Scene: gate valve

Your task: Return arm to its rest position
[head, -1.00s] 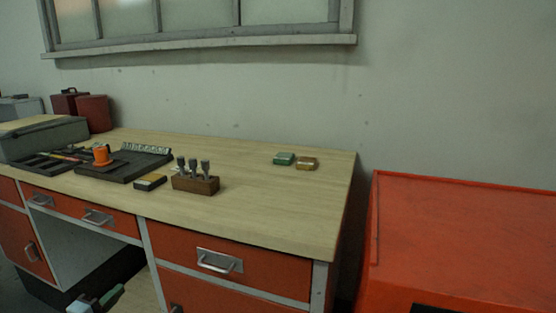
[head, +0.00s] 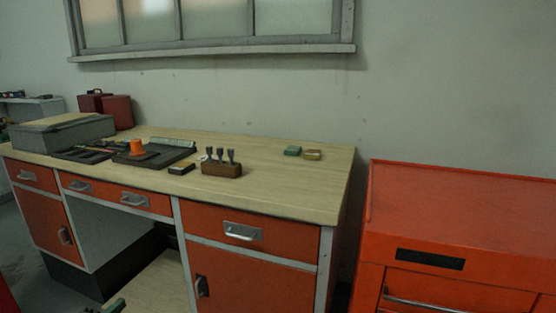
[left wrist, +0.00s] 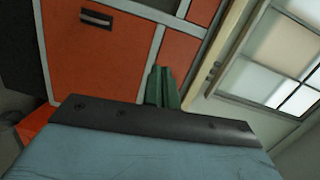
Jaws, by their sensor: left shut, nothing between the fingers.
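My left gripper (head: 117,305) shows only as a small green tip at the bottom edge of the head view, low in front of the workbench. In the left wrist view, its green fingers (left wrist: 163,80) are together with nothing between them. Behind them are the orange bench fronts, seen tilted. The gripper appears apart from the furniture. My right gripper is in neither view. No gate valve is in sight.
The workbench (head: 290,190) has orange drawers and an open knee space. A tool tray (head: 155,158), a wooden block with tools (head: 222,170) and small boxes stand on it. An orange cabinet (head: 450,210) stands at right. A window (head: 210,20) is above.

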